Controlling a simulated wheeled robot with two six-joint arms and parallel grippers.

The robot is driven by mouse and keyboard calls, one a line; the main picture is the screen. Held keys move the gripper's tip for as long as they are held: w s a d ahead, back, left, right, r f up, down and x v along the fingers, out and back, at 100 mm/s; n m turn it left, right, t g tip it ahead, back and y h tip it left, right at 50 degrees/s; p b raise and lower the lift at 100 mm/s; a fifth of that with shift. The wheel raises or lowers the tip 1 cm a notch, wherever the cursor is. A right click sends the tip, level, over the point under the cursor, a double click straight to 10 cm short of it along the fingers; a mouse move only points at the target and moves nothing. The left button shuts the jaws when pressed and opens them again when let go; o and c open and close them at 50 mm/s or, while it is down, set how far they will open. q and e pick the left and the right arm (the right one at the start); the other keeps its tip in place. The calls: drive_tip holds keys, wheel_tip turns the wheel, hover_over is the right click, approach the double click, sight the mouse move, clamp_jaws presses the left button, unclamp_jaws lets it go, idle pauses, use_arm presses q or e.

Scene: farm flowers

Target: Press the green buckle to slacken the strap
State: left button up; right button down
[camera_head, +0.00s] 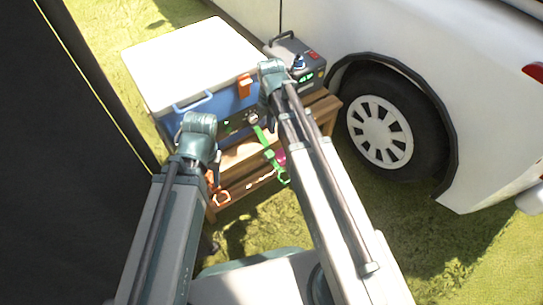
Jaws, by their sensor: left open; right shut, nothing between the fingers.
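A bright green strap (264,139) hangs down the front of the wooden stand, below a blue box with a white lid (190,58). A green piece (283,178) shows at its lower end; I cannot tell which part is the buckle. My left arm's teal joint stands left of the strap, and my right arm's joint stands above it, against the box. Both forearms point away behind these joints. I cannot make out either gripper, or whether one touches the strap.
The wooden stand (322,106) also carries a grey powered unit (291,58) with a handle. Small orange parts (222,198) show low at its left. A white vehicle (428,45) with a dark wheel (392,122) stands close on the right. Grass lies free at lower right.

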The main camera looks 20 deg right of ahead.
sight(272, 156)
drive_tip(key=shift+f, duration=0.2)
idle(0.3)
wheel_tip(272, 156, down, 14)
drive_tip(key=b, duration=1.4)
drive_tip(key=shift+s+d+f+b, duration=0.1)
drive_tip(key=shift+f+b, duration=0.15)
drive_tip(key=shift+b, duration=0.1)
drive_tip(key=shift+r, duration=0.15)
drive_tip(key=shift+r+p, duration=0.7)
drive_tip(key=shift+p, duration=0.2)
